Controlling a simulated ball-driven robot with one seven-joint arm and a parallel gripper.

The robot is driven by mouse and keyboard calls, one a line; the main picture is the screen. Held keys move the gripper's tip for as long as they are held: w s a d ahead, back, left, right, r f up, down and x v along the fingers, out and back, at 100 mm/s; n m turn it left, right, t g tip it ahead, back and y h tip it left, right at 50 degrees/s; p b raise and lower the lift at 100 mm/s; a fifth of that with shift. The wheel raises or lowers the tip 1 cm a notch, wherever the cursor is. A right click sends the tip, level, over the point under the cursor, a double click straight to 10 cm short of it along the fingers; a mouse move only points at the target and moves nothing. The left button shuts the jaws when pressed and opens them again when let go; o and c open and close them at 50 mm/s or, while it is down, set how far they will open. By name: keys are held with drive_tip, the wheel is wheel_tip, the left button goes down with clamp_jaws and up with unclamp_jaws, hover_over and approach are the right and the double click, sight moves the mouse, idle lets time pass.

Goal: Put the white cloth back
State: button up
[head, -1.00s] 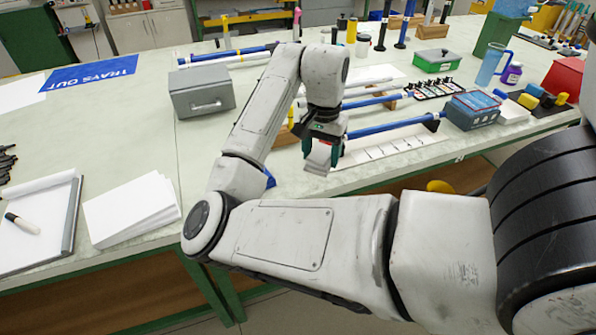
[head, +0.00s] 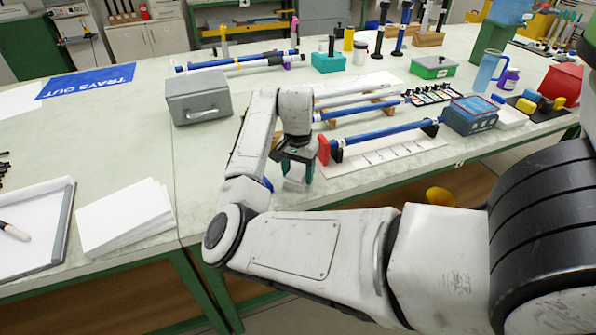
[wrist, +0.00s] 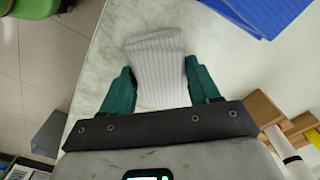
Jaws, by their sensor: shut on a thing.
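The white cloth (wrist: 158,62), ribbed and folded, is between the two teal fingers of my gripper (wrist: 161,80) in the wrist view. The fingers are shut on its near part, and its far end sticks out past them. In the head view my gripper (head: 296,172) points down near the front edge of the workbench (head: 350,190). The cloth (head: 294,186) shows as a small pale patch at the fingertips. I cannot tell whether it touches the bench top.
A blue folded item (wrist: 262,14) lies close by, mostly hidden behind my arm in the head view. A blue rod with a red end (head: 385,137) rests on supports to the right. A grey box (head: 198,97) stands at the left. Bench lies clear between box and paper stack (head: 125,217).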

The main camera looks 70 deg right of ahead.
sight(298, 172)
drive_tip(key=o, duration=1)
drive_tip(key=shift+f, duration=0.1)
wheel_tip(298, 172, up, 12)
drive_tip(key=p, duration=0.1)
idle(0.6)
